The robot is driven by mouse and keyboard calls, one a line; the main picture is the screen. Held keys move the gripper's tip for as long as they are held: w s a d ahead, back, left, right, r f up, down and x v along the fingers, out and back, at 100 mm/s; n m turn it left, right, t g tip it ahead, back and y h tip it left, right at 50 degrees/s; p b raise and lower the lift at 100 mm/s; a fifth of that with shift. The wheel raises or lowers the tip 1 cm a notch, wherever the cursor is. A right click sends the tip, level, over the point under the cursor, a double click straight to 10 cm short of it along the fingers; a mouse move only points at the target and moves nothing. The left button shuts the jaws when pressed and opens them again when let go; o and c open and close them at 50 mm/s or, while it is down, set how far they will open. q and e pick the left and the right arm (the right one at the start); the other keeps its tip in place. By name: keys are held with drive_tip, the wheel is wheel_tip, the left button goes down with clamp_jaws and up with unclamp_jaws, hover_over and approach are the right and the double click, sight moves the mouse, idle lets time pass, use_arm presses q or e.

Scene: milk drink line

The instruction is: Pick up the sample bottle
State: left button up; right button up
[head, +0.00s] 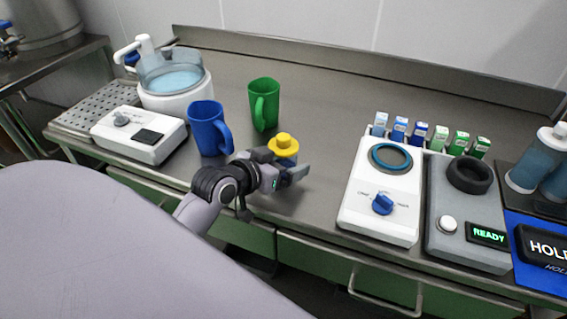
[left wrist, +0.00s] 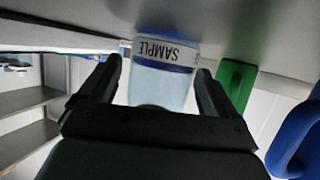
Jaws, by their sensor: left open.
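The sample bottle has a yellow cap (head: 283,144) in the head view; its body is mostly hidden behind my left gripper (head: 292,173). In the left wrist view, the bottle (left wrist: 164,80) appears upside down, with a white SAMPLE label and a blue band. My left gripper (left wrist: 157,85) is open, with one finger on each side of the bottle. I cannot tell whether the fingers touch it. My right gripper is not in view.
A blue mug (head: 205,128) and a green mug (head: 263,104) stand left of and behind the bottle. A white device with a blue knob (head: 381,203) and a grey device reading READY (head: 467,243) stand to the right. Bare counter (head: 320,130) lies between.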

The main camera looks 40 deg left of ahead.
use_arm(q)
drive_tip(key=c, duration=1.1)
